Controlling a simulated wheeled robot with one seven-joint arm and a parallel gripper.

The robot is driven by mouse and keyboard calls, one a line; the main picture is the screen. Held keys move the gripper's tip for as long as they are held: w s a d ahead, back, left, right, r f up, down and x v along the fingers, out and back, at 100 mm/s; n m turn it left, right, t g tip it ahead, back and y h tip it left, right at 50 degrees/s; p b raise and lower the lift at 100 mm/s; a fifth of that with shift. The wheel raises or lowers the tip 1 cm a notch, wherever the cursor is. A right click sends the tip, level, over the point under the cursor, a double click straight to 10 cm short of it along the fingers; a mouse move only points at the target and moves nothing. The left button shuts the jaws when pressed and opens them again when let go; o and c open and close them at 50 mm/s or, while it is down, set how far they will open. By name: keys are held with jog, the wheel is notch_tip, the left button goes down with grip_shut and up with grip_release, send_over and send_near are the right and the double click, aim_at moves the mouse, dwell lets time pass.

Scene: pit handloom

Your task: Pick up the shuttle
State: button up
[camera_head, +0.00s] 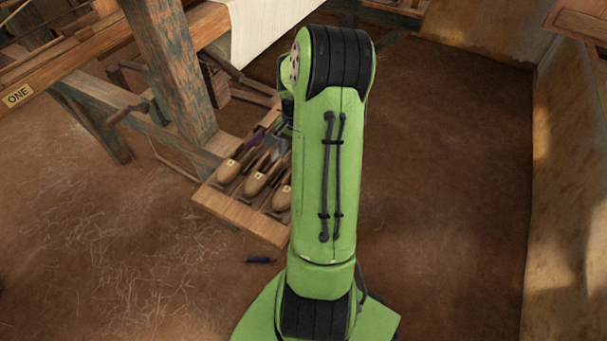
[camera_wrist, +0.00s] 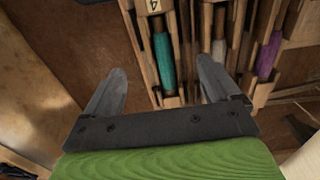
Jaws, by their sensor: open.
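Several wooden shuttles lie side by side in a wooden rack (camera_head: 240,218), left of my arm in the head view. A shuttle with purple thread (camera_head: 229,170) is at the left, with another wooden shuttle (camera_head: 256,184) beside it. In the wrist view a shuttle wound with teal thread (camera_wrist: 163,62) has a tag marked 4 above it. My gripper (camera_wrist: 161,72) is open and empty. Its fingers show on either side of the teal shuttle; the gap in height cannot be told. My arm hides part of the rack in the head view.
A loom post (camera_head: 172,70) and beams stand left of and behind the rack. White cloth (camera_head: 265,30) hangs at the back. A small dark object (camera_head: 260,260) lies on the floor. An earthen wall (camera_head: 570,200) stands right; the floor before it is clear.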

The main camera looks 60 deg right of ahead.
notch_tip(320, 180, down, 9)
jog(key=b, duration=0.2)
jog(key=shift+w+d+b, duration=0.1)
jog(key=shift+b, duration=0.3)
jog(key=shift+r, duration=0.1)
jog(key=c, duration=1.3)
notch_tip(320, 180, up, 10)
jog(key=p, duration=0.3)
